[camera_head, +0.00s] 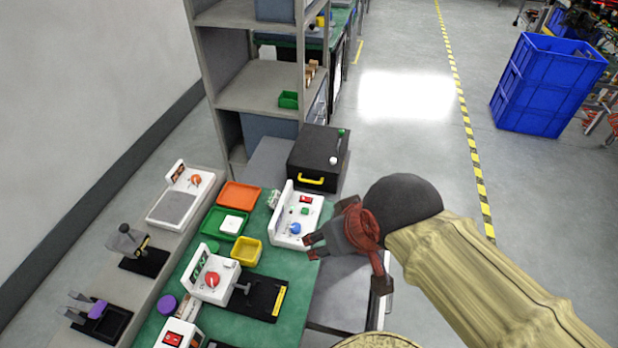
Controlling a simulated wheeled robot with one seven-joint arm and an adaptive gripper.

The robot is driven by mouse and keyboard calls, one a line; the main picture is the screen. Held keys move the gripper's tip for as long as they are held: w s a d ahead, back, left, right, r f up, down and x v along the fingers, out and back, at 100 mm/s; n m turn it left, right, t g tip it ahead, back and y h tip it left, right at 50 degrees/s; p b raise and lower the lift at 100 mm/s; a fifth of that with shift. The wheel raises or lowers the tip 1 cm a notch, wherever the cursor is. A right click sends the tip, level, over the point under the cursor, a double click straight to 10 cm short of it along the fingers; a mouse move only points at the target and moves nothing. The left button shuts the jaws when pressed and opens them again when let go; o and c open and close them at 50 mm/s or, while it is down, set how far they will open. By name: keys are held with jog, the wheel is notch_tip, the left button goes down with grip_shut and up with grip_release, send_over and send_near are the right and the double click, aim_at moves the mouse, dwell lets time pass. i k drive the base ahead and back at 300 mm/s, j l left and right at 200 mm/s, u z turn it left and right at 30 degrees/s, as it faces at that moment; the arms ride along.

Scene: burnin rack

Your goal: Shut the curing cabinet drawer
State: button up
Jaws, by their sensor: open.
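My gripper (311,246), dark with red parts, reaches in from the right over the right edge of the green bench. Its fingers are open and point left, close to a white device with a red switch and a blue knob. A grey, light-edged panel (343,288) juts out beside the bench under my gripper. It may be the drawer of the curing cabinet; my arm hides part of it, and I cannot tell how far out it stands. A black box (322,150) with a yellow handle (311,180) stands beyond my gripper, apart from it.
The green bench (302,327) holds the white device (297,215), an orange tray (239,195), a green tray (214,222), a yellow bin (246,252) and other devices. A grey shelf rack (263,88) stands behind. A blue crate (546,82) stands on open floor at right.

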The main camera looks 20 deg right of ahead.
aim_at(341, 305)
jog(key=k+l+u, duration=0.1)
jog(key=k+l, duration=0.15)
jog(key=l, duration=0.2)
jog(key=k+l, duration=0.25)
jog(key=l, duration=0.15)
jog(key=k+l+u, duration=0.15)
jog(key=l, duration=0.3)
jog(key=k, duration=0.1)
